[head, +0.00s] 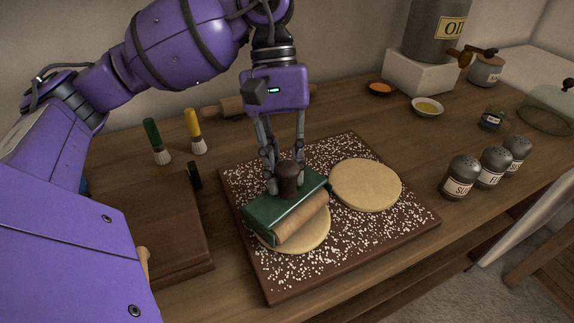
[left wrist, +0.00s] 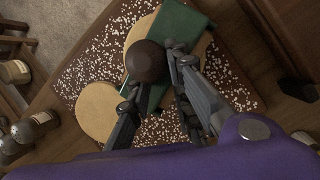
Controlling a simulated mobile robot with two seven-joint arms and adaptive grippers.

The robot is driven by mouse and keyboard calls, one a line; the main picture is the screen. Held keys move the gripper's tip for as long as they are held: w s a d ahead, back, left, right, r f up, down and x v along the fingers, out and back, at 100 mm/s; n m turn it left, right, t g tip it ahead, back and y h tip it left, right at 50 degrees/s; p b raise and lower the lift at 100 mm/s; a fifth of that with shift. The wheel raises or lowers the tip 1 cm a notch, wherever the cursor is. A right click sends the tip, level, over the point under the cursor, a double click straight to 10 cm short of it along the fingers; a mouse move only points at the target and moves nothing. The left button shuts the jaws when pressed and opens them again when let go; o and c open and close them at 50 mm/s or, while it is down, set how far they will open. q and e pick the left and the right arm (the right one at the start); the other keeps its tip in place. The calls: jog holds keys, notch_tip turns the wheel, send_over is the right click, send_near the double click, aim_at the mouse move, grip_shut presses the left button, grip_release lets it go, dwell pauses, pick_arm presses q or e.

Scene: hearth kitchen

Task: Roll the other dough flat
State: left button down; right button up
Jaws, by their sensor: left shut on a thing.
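My left gripper (head: 287,180) is shut on the dark brown knob (head: 290,172) of a green dough roller (head: 262,218). The roller's wooden cylinder (head: 301,217) lies over the left dough (head: 318,238), a pale flat round partly hidden under it. The right dough (head: 365,185) is a flat round lying clear on the same speckled board (head: 345,255). In the left wrist view the knob (left wrist: 146,60) sits at the fingers, with the green body (left wrist: 184,28) behind it and one dough round (left wrist: 97,108) beside it. My right gripper is not in view.
A dark wooden block (head: 160,235) stands left of the board. Several labelled shakers (head: 461,177) stand at right. Small bowls (head: 427,107) and an oil canister (head: 432,35) are at the back.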

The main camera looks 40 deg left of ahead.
pick_arm(q)
jog(key=shift+r+p, duration=1.8)
jog(key=shift+r, duration=1.6)
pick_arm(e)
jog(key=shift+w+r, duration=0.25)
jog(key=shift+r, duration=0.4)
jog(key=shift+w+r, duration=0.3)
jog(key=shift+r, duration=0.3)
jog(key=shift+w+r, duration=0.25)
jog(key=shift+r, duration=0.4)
